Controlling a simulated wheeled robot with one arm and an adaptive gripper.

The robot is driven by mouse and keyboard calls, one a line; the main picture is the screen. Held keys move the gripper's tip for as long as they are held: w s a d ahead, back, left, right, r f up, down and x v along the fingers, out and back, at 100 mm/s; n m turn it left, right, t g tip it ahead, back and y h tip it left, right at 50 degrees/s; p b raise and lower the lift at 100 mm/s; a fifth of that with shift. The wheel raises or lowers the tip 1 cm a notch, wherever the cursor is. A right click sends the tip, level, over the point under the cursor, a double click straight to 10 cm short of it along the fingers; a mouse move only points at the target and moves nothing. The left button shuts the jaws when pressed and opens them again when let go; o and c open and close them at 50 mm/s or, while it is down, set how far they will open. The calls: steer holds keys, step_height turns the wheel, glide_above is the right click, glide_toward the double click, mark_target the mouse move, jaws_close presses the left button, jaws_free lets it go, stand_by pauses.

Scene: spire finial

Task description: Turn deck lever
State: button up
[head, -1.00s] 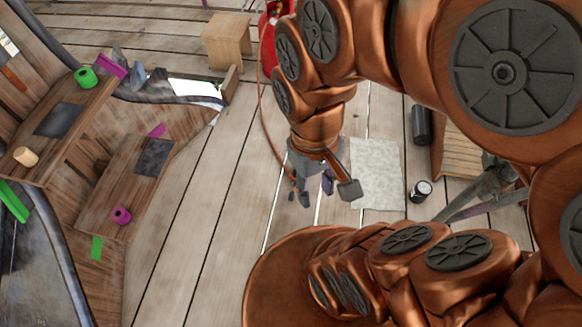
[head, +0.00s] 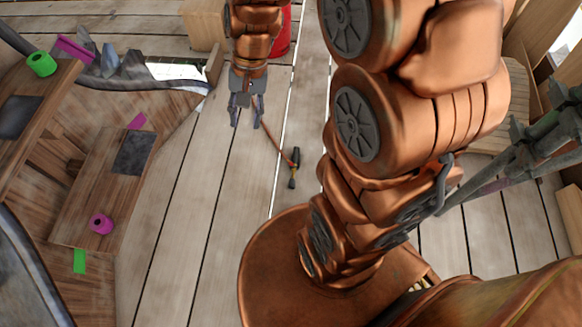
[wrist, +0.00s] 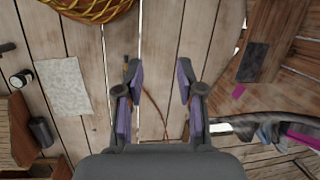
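My gripper (head: 246,112) hangs above the plank deck in the upper middle of the head view. In the wrist view my gripper (wrist: 158,90) has its two purple-padded fingers wide apart, with only planks and a thin hose between them. I cannot pick out a deck lever for certain in either view. A dark nozzle-like tool (head: 293,168) on a reddish hose lies on the planks, to the right of and nearer than my gripper in the head view. It is apart from the fingers. In the wrist view it is mostly hidden by the left finger.
Wooden benches (head: 75,246) with a magenta spool (head: 101,223) and a green spool (head: 41,63) stand at left. A red canister (head: 281,32) and wooden box (head: 203,22) are behind. A paper sheet (wrist: 62,86), dark cylinder (wrist: 41,132) and rope coil (wrist: 90,8) show in the wrist view.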

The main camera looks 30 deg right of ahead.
steer(key=w+d+f+m+t+y+b, duration=0.1)
steer(key=w+d+f+m+b, duration=0.15)
steer(key=w+f, duration=0.4)
steer(key=w+d+f+m+b, duration=0.2)
steer(key=w+f+b, duration=0.2)
steer(key=f, duration=0.5)
steer(key=m+t+b, duration=0.3)
steer(key=m+b, duration=1.2)
steer(key=b, duration=0.3)
glide_above(291, 163)
steer(key=s+d, duration=0.2)
step_height(291, 163, down, 53)
steer(key=shift+h, duration=0.3)
steer(key=b+x, duration=0.2)
steer(key=x, duration=0.4)
steer(key=shift+w+d+f, duration=0.1)
steer(key=shift+f, duration=0.1)
steer(key=shift+w+f, duration=0.2)
steer(key=shift+f, duration=0.3)
jaws_close()
